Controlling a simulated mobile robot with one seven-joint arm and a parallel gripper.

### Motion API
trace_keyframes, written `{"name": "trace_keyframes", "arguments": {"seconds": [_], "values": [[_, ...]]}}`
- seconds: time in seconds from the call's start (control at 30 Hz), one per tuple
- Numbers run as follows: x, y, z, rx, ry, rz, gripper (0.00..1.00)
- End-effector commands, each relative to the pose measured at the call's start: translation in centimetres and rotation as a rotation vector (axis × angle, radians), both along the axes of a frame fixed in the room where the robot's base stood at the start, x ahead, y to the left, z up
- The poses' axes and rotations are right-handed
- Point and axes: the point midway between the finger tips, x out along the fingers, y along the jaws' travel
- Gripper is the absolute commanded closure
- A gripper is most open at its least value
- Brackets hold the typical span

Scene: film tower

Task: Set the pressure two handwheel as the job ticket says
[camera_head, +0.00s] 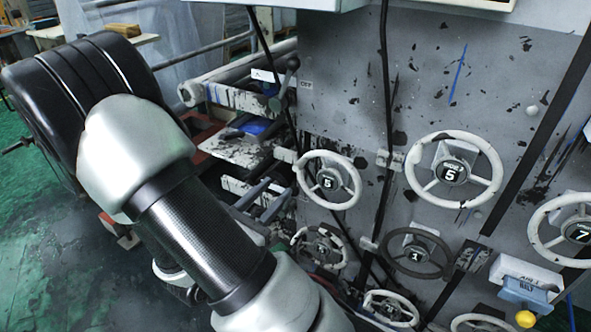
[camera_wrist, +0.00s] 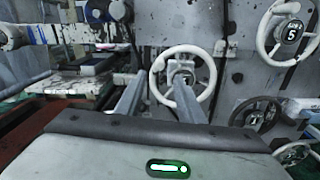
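Several handwheels are on the grey panel. A white one (camera_head: 357,188) with a 5 on its hub is left of centre; a larger white one (camera_head: 492,152), also with a 5, is right of it. A dark wheel (camera_head: 447,265) reads 1, and a white wheel at the right edge (camera_head: 537,246) reads 7. I cannot read which is pressure two. My gripper (camera_wrist: 157,82) is open and empty in the wrist view. A white wheel (camera_wrist: 213,72) stands ahead, with the right finger across its hub; contact cannot be told. No readable job ticket shows.
A lever (camera_head: 288,76) is beside an OFF label on the panel's left. Black cables (camera_head: 386,90) hang down the panel between the wheels. A blue-and-white tag (camera_head: 526,290) and a yellow knob (camera_head: 525,319) are at lower right. Green floor (camera_head: 50,260) is open at left.

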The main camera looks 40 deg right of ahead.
Motion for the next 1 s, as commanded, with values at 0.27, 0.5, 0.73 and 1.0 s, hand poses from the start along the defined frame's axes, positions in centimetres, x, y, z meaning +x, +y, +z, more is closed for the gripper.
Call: {"name": "trace_keyframes", "arguments": {"seconds": [0.27,0.5,0.73,1.0], "values": [[2.2,-5.7,-0.1,0.000,-0.001,-0.006,0.65],[3.6,-8.8,-0.1,0.002,0.000,-0.002,0.65],[4.0,-9.6,0.0,0.001,0.000,-0.001,0.65],[4.0,-9.6,0.0,0.001,0.000,0.000,0.79]]}}
